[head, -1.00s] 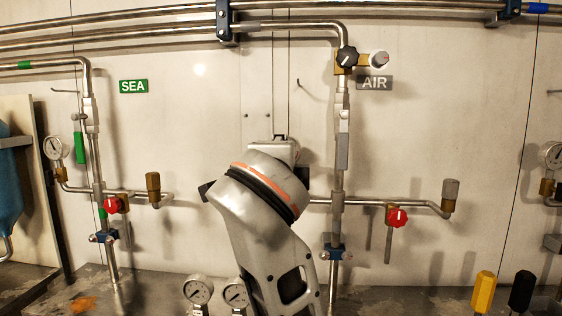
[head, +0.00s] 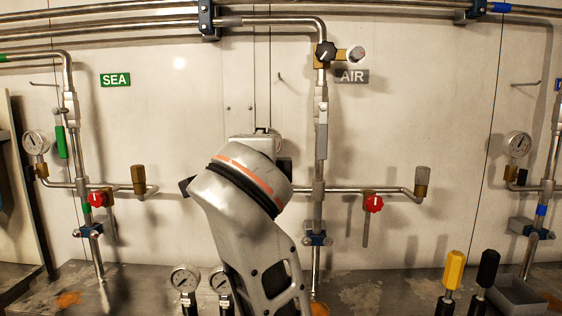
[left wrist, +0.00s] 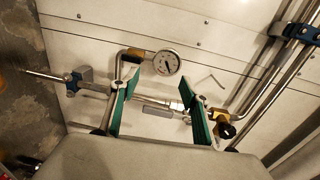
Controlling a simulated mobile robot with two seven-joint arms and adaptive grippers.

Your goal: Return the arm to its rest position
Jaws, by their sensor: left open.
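One of my arms (head: 243,192), grey with an orange ring, rises from the bottom middle of the head view and stands in front of the wall. Pipework and a round gauge (left wrist: 167,62) show beyond the fingers. My right gripper is not in view.
Behind my arm are the AIR pipe with a red valve (head: 373,203) and the SEA pipe with a red valve (head: 97,199). Gauges (head: 185,279) stand low beside the arm. Yellow (head: 454,270) and black (head: 487,268) handles stand at right, beside a grey tray (head: 520,292).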

